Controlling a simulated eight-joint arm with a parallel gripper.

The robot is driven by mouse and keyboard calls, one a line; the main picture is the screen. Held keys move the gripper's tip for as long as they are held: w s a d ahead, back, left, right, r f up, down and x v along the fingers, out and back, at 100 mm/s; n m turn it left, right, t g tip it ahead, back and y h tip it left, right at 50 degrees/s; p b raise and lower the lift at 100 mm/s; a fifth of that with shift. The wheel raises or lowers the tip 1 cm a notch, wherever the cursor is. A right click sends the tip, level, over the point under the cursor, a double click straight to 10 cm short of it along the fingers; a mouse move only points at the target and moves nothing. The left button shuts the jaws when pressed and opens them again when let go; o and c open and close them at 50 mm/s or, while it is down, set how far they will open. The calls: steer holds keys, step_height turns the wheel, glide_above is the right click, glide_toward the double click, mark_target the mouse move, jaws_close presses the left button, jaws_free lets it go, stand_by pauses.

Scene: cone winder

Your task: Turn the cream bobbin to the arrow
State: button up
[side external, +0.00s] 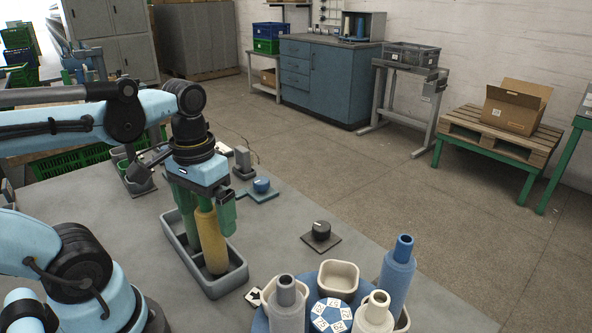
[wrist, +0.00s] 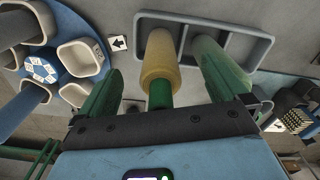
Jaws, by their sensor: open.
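The cream bobbin (side external: 375,312) stands upright on the blue turntable (side external: 259,321) at the bottom of the side view. I cannot pick it out surely in the wrist view. The arrow card (side external: 254,297) lies on the table beside the turntable, pointing toward it; it also shows in the wrist view (wrist: 118,43). My gripper (side external: 206,207) is open above the grey tray, well away from the cream bobbin. Its green fingers are either side of an upright yellow bobbin (side external: 211,240) with a green top. I cannot tell whether they touch it.
Grey (side external: 287,305) and blue (side external: 397,275) bobbins and an empty cream cup (side external: 338,277) are on the turntable. A black knob (side external: 321,231) and a blue knob (side external: 262,186) stand on the table. Bare table lies between.

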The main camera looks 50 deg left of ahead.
steer(key=shift+w, duration=0.15)
steer(key=c, duration=0.4)
steer(key=shift+w+r, duration=0.2)
steer(key=shift+w, duration=0.1)
steer(key=shift+c, duration=0.9)
steer(key=w+d+r+n, duration=0.2)
steer(key=w+r, duration=0.1)
steer(key=w, duration=0.9)
steer(key=n, duration=0.1)
glide_above(321, 226)
step_height(321, 226, down, 4)
step_height(321, 226, down, 11)
steer(key=shift+f, duration=0.1)
steer(key=c, duration=1.1)
